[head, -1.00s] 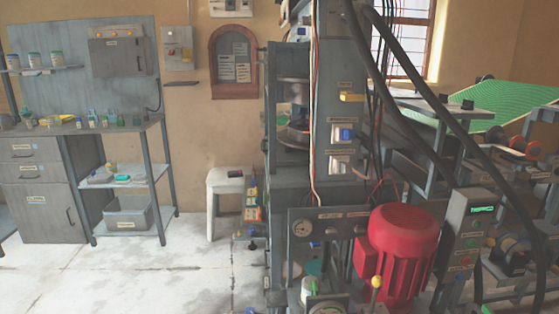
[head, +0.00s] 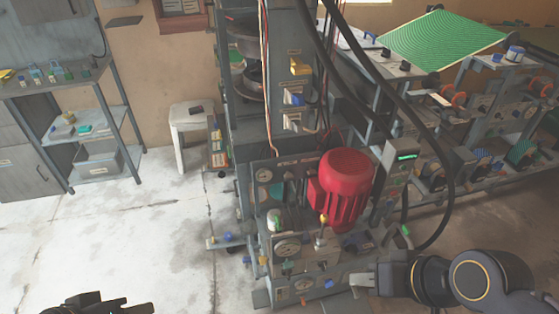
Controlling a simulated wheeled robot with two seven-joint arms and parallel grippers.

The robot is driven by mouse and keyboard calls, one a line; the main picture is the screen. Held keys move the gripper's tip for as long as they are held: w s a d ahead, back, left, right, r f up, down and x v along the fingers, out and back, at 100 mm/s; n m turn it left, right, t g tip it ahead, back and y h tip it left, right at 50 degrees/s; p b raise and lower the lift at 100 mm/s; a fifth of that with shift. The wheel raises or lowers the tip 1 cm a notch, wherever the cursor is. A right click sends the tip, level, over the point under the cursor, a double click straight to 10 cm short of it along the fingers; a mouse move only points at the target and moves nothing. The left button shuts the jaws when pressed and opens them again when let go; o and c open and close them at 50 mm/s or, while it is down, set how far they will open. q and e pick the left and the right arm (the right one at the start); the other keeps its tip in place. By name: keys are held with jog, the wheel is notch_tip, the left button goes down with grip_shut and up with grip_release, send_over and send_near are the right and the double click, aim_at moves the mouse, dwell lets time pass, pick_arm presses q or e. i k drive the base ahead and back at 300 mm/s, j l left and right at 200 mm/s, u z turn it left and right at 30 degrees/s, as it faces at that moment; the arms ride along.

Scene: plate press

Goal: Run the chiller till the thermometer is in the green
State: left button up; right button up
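I cannot tell which unit is the chiller or which dial is the thermometer. A press machine (head: 295,60) with a red motor (head: 345,180) stands in the middle of the head view. Round dials show low on its front: one upper dial (head: 264,175), one middle dial (head: 287,248) and one lower dial (head: 303,285). Their readings are too small to tell. My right gripper (head: 362,281) is at the lower right, just right of the lower dials; its opening is unclear. My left gripper (head: 125,306) shows partly at the bottom left edge, apart from the machine; its opening is unclear.
A lever with a yellow knob (head: 323,219) stands before the motor. A box with a green display (head: 404,157) is right of it. Black hoses (head: 445,175) loop down on the right. A white stool (head: 182,150) and shelf (head: 85,135) stand left. The left floor is clear.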

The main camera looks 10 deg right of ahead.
aim_at(330, 283)
jog(key=k+j, duration=0.25)
jog(key=k, duration=0.2)
jog(key=k+j, duration=0.2)
jog(key=k, duration=0.2)
jog(key=k+j, duration=0.25)
jog(key=k, duration=0.2)
